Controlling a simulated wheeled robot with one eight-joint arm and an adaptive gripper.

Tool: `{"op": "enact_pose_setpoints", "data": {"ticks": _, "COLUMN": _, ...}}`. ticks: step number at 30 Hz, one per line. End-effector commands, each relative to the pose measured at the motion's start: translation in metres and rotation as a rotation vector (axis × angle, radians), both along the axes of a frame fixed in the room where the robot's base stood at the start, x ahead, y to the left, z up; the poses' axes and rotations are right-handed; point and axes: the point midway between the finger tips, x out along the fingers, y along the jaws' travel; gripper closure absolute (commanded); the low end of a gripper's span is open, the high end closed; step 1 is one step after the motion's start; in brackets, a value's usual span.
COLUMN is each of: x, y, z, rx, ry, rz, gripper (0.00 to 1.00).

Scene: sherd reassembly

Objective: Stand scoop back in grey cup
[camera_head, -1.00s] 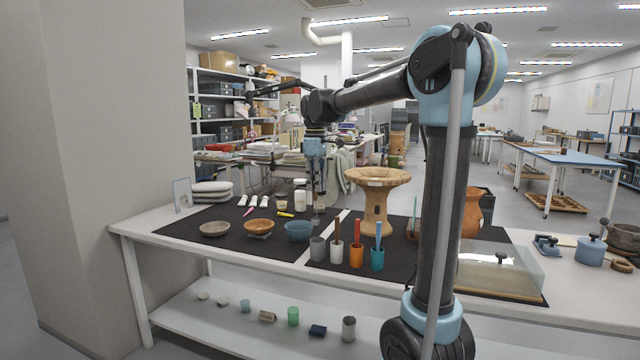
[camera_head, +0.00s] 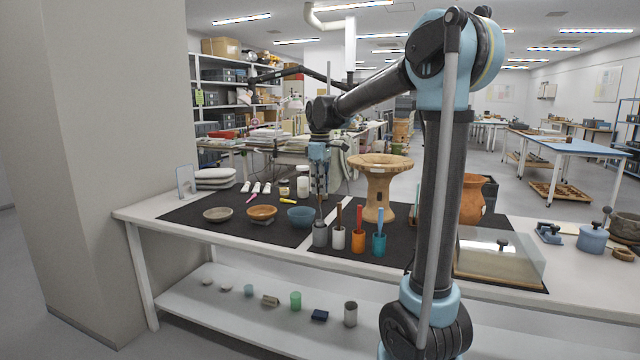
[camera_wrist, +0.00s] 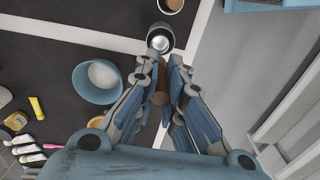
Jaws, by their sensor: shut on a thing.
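The grey cup (camera_head: 320,236) stands upright on the dark mat at the left end of a row of cups. It also shows in the wrist view (camera_wrist: 160,30), with a pale round spot in its mouth. My gripper (camera_head: 320,191) points down above this cup. In the wrist view my gripper (camera_wrist: 165,70) is shut on the brown handle of the scoop (camera_wrist: 160,88). In the head view the scoop (camera_head: 320,209) hangs roughly upright, its lower end meeting the cup's rim. I cannot tell whether that end is inside the cup or just above it.
To the right stand a white cup (camera_head: 338,239), an orange cup (camera_head: 358,243) and a teal cup (camera_head: 379,246), each with an upright tool. A blue bowl (camera_head: 300,217) is close on the left. A tall clay stand (camera_head: 379,195) rises behind the cups.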

Motion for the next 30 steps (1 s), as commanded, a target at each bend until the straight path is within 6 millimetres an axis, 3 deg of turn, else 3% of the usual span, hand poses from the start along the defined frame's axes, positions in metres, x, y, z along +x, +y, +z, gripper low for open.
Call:
{"op": "enact_pose_setpoints", "data": {"ticks": 21, "x": 0.000, "y": 0.001, "z": -0.046, "rx": 0.000, "ry": 0.000, "rz": 0.001, "gripper": 1.00}}
{"op": "enact_pose_setpoints", "data": {"ticks": 30, "x": 0.000, "y": 0.001, "z": -0.056, "rx": 0.000, "ry": 0.000, "rz": 0.002, "gripper": 1.00}}
